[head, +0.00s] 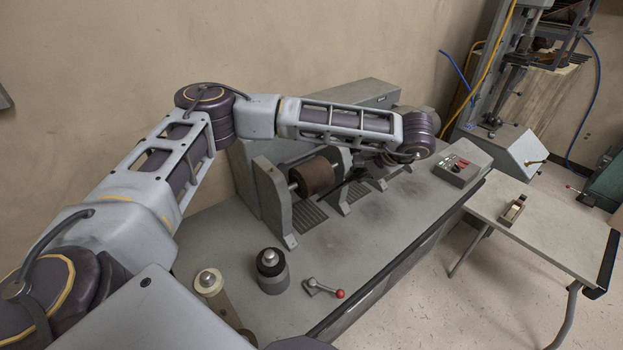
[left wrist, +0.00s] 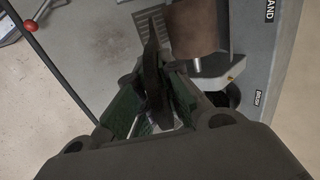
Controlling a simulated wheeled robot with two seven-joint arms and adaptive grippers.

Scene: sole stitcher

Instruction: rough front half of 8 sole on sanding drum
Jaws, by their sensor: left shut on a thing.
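The sanding drum (head: 315,177) is a brown cylinder on a shaft between grey brackets on the bench; it also shows at the top of the left wrist view (left wrist: 195,28). My left gripper (left wrist: 158,100), with green-lined fingers, is shut on a thin dark sole (left wrist: 151,62), seen nearly edge-on. The sole points up the picture, just left of the drum; I cannot tell whether they touch. In the head view my left arm reaches over the bench, and its gripper and the sole are mostly hidden or too dark to make out. The right gripper is not in view.
The grey bench (head: 385,245) carries a control box (head: 456,168), a lever with a red knob (head: 325,290) and a dark-topped cylinder (head: 271,271). A side table (head: 555,240) at right holds a small block-like item (head: 513,209).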

